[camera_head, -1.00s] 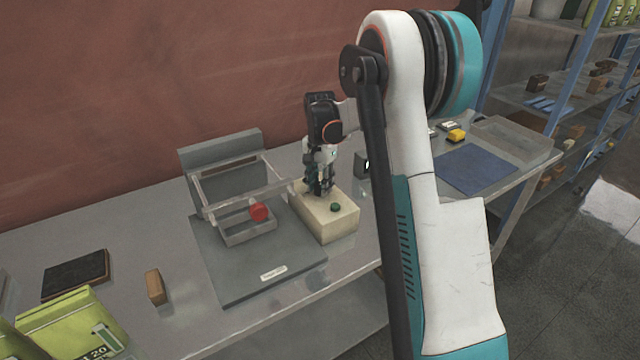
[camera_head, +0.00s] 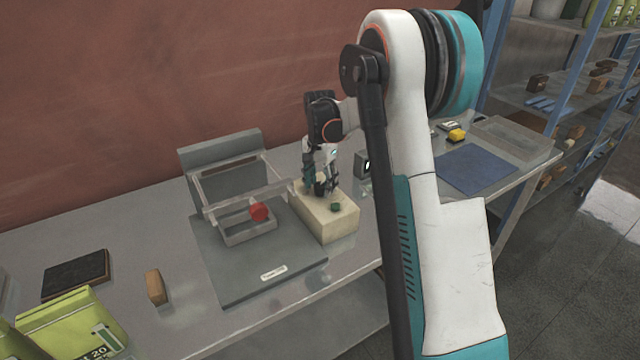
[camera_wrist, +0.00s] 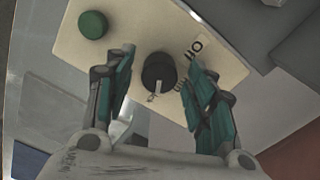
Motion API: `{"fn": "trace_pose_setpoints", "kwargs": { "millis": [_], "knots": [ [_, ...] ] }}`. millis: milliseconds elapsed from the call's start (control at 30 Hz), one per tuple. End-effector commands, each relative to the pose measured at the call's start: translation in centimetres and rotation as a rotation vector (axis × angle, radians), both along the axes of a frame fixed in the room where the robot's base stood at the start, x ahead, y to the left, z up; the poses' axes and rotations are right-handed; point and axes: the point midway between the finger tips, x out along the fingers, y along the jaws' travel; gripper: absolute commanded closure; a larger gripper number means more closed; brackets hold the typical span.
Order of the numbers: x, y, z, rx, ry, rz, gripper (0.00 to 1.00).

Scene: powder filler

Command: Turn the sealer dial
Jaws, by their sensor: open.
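The sealer is a cream box (camera_head: 328,222) on the table, with a green button (camera_head: 335,206) on its top. In the wrist view the box top (camera_wrist: 222,62) carries a round black dial (camera_wrist: 158,72) with a pale pointer mark and printed lettering beside it. The green button also shows there (camera_wrist: 93,25), up and left of the dial. My gripper (camera_head: 320,190) points down over the box's far part. In the wrist view its teal fingers (camera_wrist: 157,90) are open, one on each side of the dial, with gaps visible. The dial is hidden by the gripper in the head view.
A grey machine with a frame (camera_head: 240,190) and a red knob (camera_head: 259,211) stands left of the box. A small dark device (camera_head: 362,165) stands just right of my gripper. A blue mat (camera_head: 475,168) lies farther right. A brown block (camera_head: 155,287) is at left.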

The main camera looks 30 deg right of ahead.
Motion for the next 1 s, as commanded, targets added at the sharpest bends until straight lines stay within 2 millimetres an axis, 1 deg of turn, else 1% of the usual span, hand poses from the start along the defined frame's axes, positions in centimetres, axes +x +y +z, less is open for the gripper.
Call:
{"fn": "trace_pose_setpoints", "kwargs": {
  "millis": [167,400,500,600,767,1000],
  "knots": [
    [0.0,0.0,2.3,0.000,0.000,0.000,0.50],
    [0.0,0.0,7.3,0.000,0.000,0.000,0.50],
    [0.0,0.0,9.0,0.000,0.000,0.000,0.50],
    [0.0,0.0,10.4,0.000,0.000,0.000,0.50],
    [0.0,0.0,11.5,0.000,0.000,0.000,0.50],
    [0.0,0.0,11.7,0.000,0.000,0.000,0.50]
  ]
}}
